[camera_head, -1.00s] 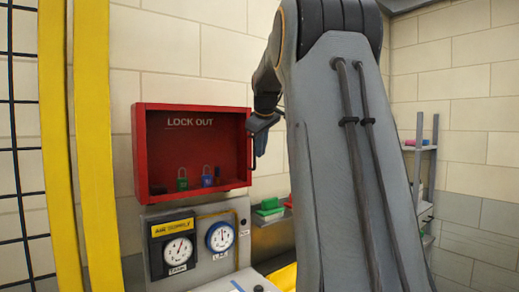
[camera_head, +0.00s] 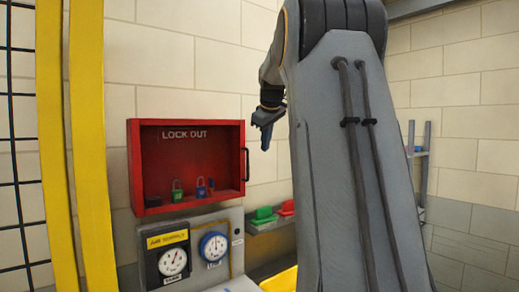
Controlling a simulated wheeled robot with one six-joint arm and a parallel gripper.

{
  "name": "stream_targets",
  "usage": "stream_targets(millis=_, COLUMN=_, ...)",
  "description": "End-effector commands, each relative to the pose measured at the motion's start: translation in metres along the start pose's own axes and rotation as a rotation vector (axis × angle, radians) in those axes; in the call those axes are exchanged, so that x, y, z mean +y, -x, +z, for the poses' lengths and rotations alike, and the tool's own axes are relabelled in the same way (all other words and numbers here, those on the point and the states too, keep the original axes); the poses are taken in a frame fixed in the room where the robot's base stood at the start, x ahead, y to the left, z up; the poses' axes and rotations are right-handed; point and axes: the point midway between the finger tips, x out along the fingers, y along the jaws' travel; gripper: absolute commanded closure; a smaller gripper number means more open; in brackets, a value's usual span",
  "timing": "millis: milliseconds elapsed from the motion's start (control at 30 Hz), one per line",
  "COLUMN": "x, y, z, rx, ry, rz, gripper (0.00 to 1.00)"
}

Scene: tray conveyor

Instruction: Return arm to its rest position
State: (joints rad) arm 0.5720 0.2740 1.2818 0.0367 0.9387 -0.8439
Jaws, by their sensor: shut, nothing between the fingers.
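My gripper (camera_head: 266,135) is a dark shape pointing down at the end of my grey arm. It is in front of the wall, just right of the red lockout cabinet (camera_head: 136,170) and apart from its side handle in the picture. Its fingers are small and partly merged in this view; they look shut with nothing held. My forearm fills the right-centre of the view and hides what is behind it. The cabinet is open at the front and holds a green padlock (camera_head: 177,191), a blue padlock (camera_head: 201,189) and a small dark item beside them.
Below the cabinet is a grey panel with an air supply gauge (camera_head: 173,262) and a blue-rimmed gauge (camera_head: 214,247). Yellow posts (camera_head: 88,150) stand at left. A shelf rack (camera_head: 421,160) stands at right.

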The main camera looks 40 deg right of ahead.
Motion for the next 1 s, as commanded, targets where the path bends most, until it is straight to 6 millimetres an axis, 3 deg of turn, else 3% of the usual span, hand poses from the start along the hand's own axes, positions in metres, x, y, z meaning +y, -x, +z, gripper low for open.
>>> stream_targets(millis=267, x=0.005, y=0.015, z=-0.002, rx=0.001, ry=0.009, rz=-0.008, gripper=1.00)
stream_targets(millis=467, x=-0.010, y=0.005, z=-0.003, rx=-0.002, ry=0.005, rz=-0.023, gripper=1.00)
stream_targets(millis=567, x=-0.046, y=-0.019, z=-0.001, rx=-0.013, ry=-0.013, rz=-0.057, gripper=1.00)
stream_targets(millis=667, x=-0.101, y=-0.051, z=0.005, rx=-0.031, ry=-0.043, rz=-0.104, gripper=1.00)
stream_targets(millis=867, x=-0.224, y=-0.109, z=0.035, rx=-0.087, ry=-0.109, rz=-0.197, gripper=1.00)
stream_targets(millis=1000, x=-0.311, y=-0.138, z=0.068, rx=-0.137, ry=-0.150, rz=-0.253, gripper=1.00)
